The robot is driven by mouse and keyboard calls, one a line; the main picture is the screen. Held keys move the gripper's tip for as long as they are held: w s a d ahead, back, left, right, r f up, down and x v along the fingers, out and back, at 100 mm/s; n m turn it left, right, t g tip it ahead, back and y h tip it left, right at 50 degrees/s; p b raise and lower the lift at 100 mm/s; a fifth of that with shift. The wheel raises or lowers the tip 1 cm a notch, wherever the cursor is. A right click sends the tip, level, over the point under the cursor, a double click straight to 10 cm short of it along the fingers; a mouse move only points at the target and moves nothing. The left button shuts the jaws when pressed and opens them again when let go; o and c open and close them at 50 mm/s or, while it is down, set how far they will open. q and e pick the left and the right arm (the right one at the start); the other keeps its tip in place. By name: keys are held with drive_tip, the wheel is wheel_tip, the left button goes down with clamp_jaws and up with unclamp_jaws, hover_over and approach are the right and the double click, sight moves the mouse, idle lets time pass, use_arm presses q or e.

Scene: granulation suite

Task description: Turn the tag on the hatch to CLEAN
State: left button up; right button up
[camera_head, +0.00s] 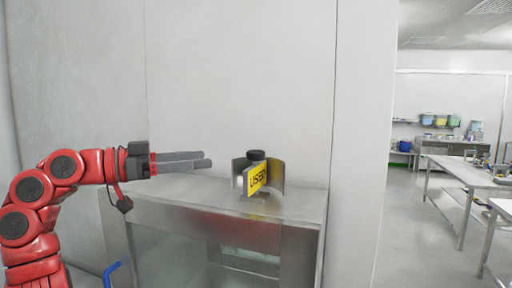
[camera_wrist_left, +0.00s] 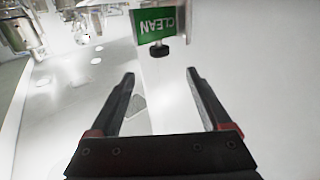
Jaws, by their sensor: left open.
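The tag (camera_head: 257,179) stands on top of the steel hatch (camera_head: 215,203), between curved metal guards (camera_head: 276,175). Its yellow face, reading USED, is turned towards my head camera, angled. A dark round knob (camera_head: 255,155) sits above it. In the left wrist view the tag's green face (camera_wrist_left: 152,27) reads CLEAN, upside down, with the knob (camera_wrist_left: 159,50) beside it. My left gripper (camera_head: 210,160) is open and empty, to the left of the tag at about knob height. In the left wrist view its fingers (camera_wrist_left: 159,76) are apart, with the knob beyond the tips. My right gripper is not in view.
A pale panelled wall (camera_head: 240,80) stands close behind the hatch. A blue handle (camera_head: 112,272) shows at the lower left. At the right, the room opens to metal tables (camera_head: 462,172) and coloured bins on a shelf. Space above the hatch top is clear.

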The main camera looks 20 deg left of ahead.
sight(247, 155)
use_arm(q)
drive_tip(key=p+x, duration=0.4)
drive_tip(key=x, duration=0.8)
drive_tip(key=shift+w+d+r+p, duration=0.1)
drive_tip(key=shift+d+p, duration=0.15)
drive_tip(key=shift+p, duration=0.15)
drive_tip(key=shift+w+d, duration=0.3)
drive_tip(key=shift+d, duration=0.05)
drive_tip(key=shift+a, duration=0.1)
